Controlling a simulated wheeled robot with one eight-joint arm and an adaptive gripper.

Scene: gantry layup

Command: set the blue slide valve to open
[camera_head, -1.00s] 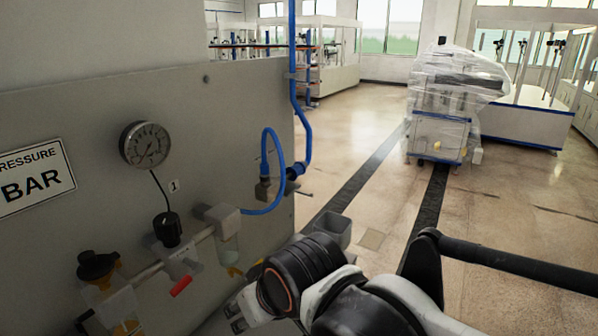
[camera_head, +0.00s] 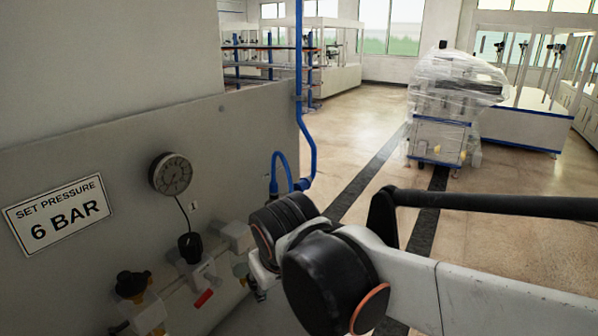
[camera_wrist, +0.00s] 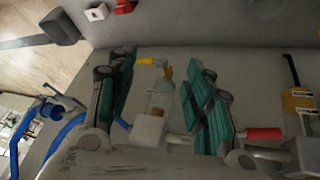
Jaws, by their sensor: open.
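A blue fitting (camera_head: 303,184), which looks like the blue slide valve, sits at the panel's right edge where the blue pipe meets a looped blue hose. My arm hides what is just below it. In the wrist view, the blue fitting (camera_wrist: 50,109) shows at the left, outside my fingers; its slide position is too small to tell. My gripper (camera_wrist: 158,72) is open, with green-padded fingers on either side of a clear-bowled unit (camera_wrist: 160,97); I cannot tell whether they touch it. In the head view, my gripper (camera_head: 258,286) is low beside the panel, mostly behind my wrist.
The panel carries a pressure gauge (camera_head: 171,174), a "SET PRESSURE 6 BAR" sign (camera_head: 58,213), a red-handled valve (camera_head: 203,299) and a yellow-and-black regulator (camera_head: 140,300). A plastic-wrapped machine (camera_head: 447,100) stands across the open floor (camera_head: 350,120).

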